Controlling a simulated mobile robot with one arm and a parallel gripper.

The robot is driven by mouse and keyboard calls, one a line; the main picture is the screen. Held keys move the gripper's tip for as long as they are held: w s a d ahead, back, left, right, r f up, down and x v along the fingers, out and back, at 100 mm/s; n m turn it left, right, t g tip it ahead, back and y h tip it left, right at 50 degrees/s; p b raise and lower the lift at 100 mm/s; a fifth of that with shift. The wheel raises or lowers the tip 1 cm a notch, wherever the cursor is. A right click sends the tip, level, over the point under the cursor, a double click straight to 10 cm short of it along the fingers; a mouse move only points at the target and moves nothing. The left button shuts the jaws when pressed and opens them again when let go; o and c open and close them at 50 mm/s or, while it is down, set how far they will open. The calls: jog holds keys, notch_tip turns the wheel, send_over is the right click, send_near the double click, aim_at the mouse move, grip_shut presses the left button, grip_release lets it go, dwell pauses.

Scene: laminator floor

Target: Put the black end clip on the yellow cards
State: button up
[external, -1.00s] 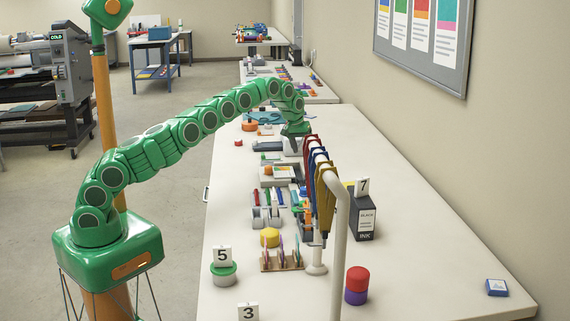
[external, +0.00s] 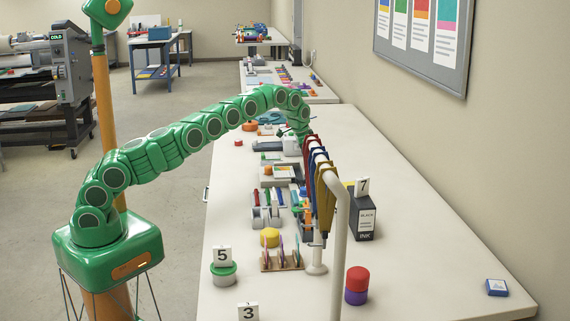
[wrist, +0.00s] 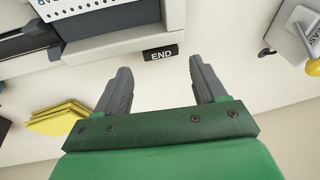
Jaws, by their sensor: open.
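The black end clip (wrist: 161,53), marked END, lies on the pale table against the edge of a grey and white machine in the wrist view. My gripper (wrist: 160,68) is open and empty, with its two grey fingers apart. The clip shows just beyond the fingertips, between their lines. The yellow cards (wrist: 60,117) lie in a small stack to the left of my left finger. In the external view my arm's end (external: 301,128) is over the table, and its fingers are hidden behind the hanging coloured things. I cannot make out the clip or the cards there.
The grey and white machine (wrist: 110,40) fills the upper left of the wrist view. Another grey device (wrist: 295,30) with a yellow knob stands at upper right. A white post (external: 340,230) with hanging coloured items (external: 320,190) stands close to my arm's end.

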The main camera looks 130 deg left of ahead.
jog(key=shift+x, duration=3.1)
jog(key=c, duration=0.9)
jog(key=shift+r, duration=0.15)
